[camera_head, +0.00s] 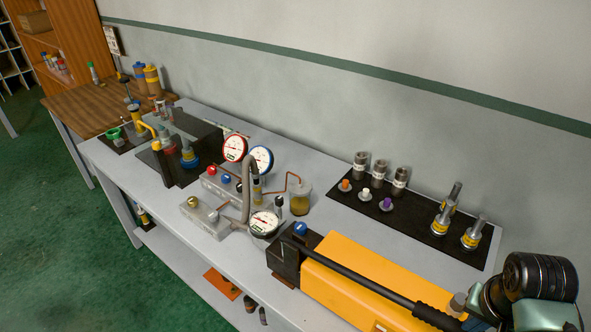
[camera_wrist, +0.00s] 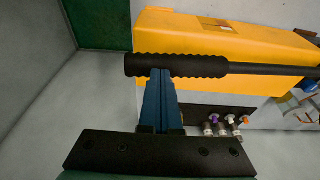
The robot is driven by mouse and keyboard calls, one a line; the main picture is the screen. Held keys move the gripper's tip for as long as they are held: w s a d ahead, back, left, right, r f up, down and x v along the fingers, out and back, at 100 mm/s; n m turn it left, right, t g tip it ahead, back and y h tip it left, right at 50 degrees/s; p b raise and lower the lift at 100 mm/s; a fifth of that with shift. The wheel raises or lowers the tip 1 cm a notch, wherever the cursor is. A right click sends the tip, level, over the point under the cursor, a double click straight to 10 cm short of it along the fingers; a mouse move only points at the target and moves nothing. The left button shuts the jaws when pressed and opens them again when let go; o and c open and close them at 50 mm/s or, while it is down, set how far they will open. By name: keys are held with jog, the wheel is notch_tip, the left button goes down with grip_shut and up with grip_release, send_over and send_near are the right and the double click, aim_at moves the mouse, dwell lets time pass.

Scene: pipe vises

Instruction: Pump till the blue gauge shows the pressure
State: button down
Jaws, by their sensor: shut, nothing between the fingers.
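The yellow pump (camera_head: 372,283) lies at the front right of the bench, with its long black handle (camera_head: 350,270) low along its top. The yellow pump body (camera_wrist: 235,38) shows behind. My fingers are not clear in the head view.
A third gauge (camera_head: 264,223) and a manifold with red and blue knobs (camera_head: 212,180) stand left of the pump. A jar of yellowish fluid (camera_head: 300,200) is behind. A black mat (camera_head: 415,227) with metal fittings lies along the wall side. The floor at left is clear.

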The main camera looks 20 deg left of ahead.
jog(key=shift+f, duration=0.15)
jog(key=shift+s+b+x, duration=0.25)
jog(key=shift+b+x, duration=0.35)
jog(key=shift+x, duration=0.45)
jog(key=shift+s+b+x, duration=0.2)
jog(key=shift+b+x, duration=0.4)
jog(key=shift+x, duration=0.4)
jog(key=shift+s+f, duration=0.25)
jog(key=r+p, duration=0.7)
jog(key=shift+w+a+r+p, duration=0.3)
jog(key=shift+w, duration=0.05)
notch_tip(320, 180, up, 7)
jog(key=a+p, duration=0.2)
jog(key=p, duration=0.5)
jog(key=shift+w+r, duration=0.25)
jog(key=shift+w, duration=0.05)
